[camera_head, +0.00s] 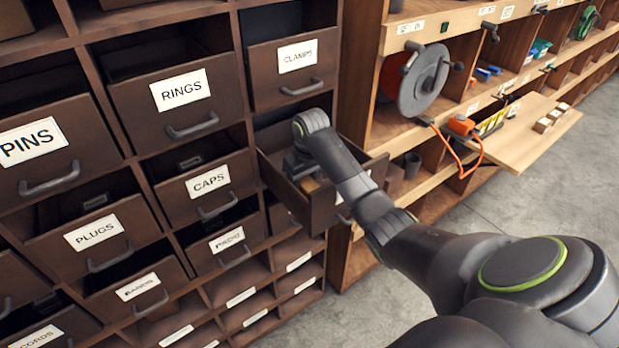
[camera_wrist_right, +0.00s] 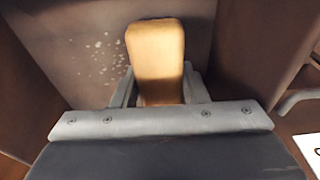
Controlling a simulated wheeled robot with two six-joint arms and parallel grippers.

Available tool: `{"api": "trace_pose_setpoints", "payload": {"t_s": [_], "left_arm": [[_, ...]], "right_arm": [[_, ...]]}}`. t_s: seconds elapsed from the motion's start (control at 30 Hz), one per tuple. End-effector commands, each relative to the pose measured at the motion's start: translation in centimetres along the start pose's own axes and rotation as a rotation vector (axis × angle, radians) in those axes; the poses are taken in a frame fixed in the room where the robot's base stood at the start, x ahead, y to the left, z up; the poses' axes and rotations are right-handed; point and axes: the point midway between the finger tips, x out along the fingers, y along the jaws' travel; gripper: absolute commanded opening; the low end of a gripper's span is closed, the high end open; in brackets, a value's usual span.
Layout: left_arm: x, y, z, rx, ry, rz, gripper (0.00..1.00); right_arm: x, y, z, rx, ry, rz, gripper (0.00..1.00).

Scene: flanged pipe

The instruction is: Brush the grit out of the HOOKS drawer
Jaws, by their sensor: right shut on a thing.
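My right gripper (camera_head: 303,170) is inside a pulled-out brown drawer (camera_head: 323,212) under the CLAMPS drawer. My arm crosses this drawer's label, so I cannot read it. In the right wrist view the gripper (camera_wrist_right: 158,92) is shut on a pale wooden block-like piece (camera_wrist_right: 157,50), likely the brush; no bristles show. A bit of this wood also shows in the head view (camera_head: 311,184). Pale specks of grit (camera_wrist_right: 105,57) lie scattered on the drawer floor (camera_wrist_right: 75,30), left of the wooden piece in the right wrist view. My left gripper is out of view.
The CLAMPS drawer (camera_head: 293,70) is just above, and the CAPS drawer (camera_head: 208,187) is to the left. Other labelled drawers stand partly open. On the right, shelves hold a grey reel (camera_head: 423,80), and a wooden board (camera_head: 525,135) juts out. Grey floor is clear beyond.

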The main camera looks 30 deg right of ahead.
Motion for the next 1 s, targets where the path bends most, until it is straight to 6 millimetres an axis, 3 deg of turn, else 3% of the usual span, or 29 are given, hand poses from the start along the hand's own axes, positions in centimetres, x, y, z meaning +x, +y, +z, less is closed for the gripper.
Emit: {"api": "trace_pose_setpoints", "payload": {"t_s": [1.0], "left_arm": [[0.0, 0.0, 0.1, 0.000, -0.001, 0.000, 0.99]], "right_arm": [[0.3, 4.9, 0.1, 0.001, -0.001, 0.002, 0.08]]}}
